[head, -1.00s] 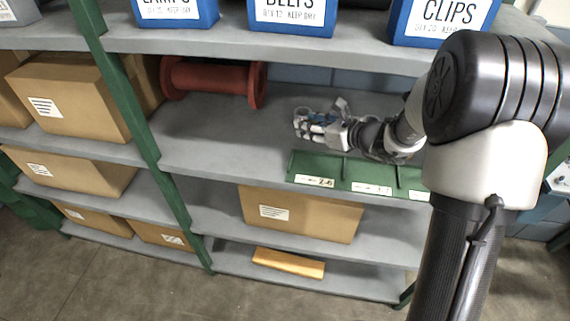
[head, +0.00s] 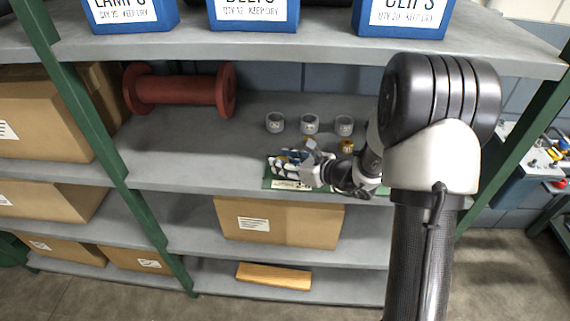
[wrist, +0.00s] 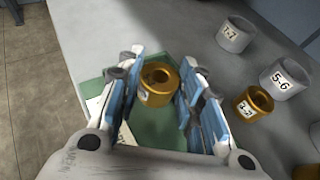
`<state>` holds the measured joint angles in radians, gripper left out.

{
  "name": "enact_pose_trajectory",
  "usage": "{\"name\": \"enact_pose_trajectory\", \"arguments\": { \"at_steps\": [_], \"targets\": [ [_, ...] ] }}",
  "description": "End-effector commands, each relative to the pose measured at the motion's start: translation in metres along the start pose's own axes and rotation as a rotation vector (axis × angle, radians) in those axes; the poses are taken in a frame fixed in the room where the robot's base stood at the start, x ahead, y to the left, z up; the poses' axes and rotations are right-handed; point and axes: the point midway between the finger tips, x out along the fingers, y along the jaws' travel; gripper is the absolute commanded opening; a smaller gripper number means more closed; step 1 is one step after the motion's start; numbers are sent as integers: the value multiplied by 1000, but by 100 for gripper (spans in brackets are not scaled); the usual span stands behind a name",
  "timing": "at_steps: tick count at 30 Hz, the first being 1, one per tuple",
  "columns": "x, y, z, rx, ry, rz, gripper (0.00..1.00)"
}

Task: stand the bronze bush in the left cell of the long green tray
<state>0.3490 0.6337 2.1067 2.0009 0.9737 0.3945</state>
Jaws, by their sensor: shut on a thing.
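A bronze bush (wrist: 158,82) is between the blue-padded fingers of my gripper (wrist: 160,90) in the wrist view, its open end facing the camera. My gripper is shut on it, above the green tray (wrist: 150,128). In the head view my gripper (head: 288,163) is over the left end of the tray (head: 267,183), covering most of it and hiding the held bush. Whether the bush touches the tray floor I cannot tell.
Behind the tray stand three grey bushes (head: 310,124), with a loose bronze bush (head: 346,146) in front of them. The wrist view shows another bronze bush (wrist: 253,104) beside my right finger. A red spool (head: 180,92) lies at left. The upper shelf (head: 300,48) overhangs.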

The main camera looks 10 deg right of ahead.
Motion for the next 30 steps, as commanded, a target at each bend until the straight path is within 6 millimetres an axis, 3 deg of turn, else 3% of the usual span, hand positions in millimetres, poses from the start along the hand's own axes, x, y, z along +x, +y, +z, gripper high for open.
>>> {"name": "enact_pose_trajectory", "arguments": {
  "at_steps": [8, 9, 18, 30],
  "targets": [
    [1, 0, -1, -2, -3, 0, 0],
    [1, 0, -2, -1, 0, 0, 35],
    [1, 0, -1, -1, 0, 0, 54],
    [-2, 0, 4, 0, 0, 0, 54]
  ]
}}
